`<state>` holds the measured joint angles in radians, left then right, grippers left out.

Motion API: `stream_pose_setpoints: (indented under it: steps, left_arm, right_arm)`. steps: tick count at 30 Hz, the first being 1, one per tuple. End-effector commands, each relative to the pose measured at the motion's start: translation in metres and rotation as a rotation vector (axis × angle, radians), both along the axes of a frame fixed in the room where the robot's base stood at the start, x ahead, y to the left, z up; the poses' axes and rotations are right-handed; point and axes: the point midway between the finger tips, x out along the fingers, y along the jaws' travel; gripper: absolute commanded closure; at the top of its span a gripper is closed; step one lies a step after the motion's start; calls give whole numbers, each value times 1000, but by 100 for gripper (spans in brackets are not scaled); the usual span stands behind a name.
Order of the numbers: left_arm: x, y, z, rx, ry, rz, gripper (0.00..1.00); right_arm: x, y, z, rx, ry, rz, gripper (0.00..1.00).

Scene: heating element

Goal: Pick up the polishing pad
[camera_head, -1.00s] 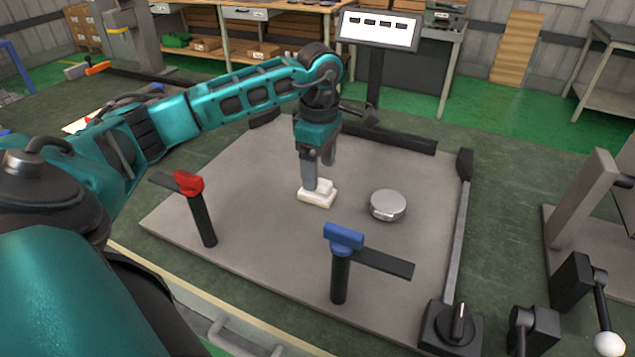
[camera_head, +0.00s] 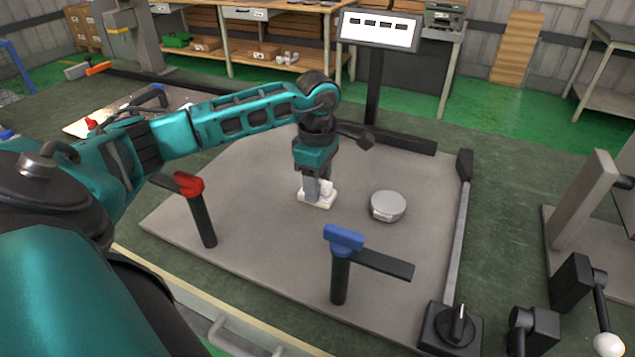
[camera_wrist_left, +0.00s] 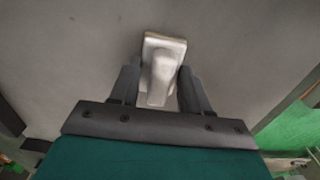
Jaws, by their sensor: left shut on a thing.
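The white polishing pad (camera_head: 317,199) sits on the grey plate near its middle. It has a flat base and a raised grip on top. My left gripper (camera_head: 319,187) comes down over it from above and is shut on the raised grip. In the left wrist view the pad (camera_wrist_left: 163,72) lies between the two dark fingers of the left gripper (camera_wrist_left: 160,90). I cannot see a clear gap between pad and plate. My right gripper is not in view.
A round grey metal disc (camera_head: 387,206) lies on the plate (camera_head: 270,250) to the right of the pad. A red-topped post (camera_head: 190,185) and a blue-topped post (camera_head: 343,240) stand near the front. A black knob (camera_head: 459,325) is at the front right corner.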

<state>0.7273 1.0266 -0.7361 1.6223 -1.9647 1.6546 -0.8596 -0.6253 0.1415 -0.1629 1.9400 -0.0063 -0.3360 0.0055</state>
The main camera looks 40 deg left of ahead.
Motion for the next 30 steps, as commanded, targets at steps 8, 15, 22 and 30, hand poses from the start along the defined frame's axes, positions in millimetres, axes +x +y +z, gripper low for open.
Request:
stream_pose_setpoints:
  steps: [8, 15, 22, 30]
  left_arm:
    - [0, 0, 0, 0, -1, 0, 85]
    - [0, 0, 3, 1, -2, 0, 85]
    - [1, 1, 25, 1, -6, 1, 85]
    - [2, 0, 88, 1, -8, 0, 85]
  right_arm:
    - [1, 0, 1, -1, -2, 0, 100]
    - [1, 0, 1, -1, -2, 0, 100]
    - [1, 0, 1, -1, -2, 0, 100]
    - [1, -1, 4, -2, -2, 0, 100]
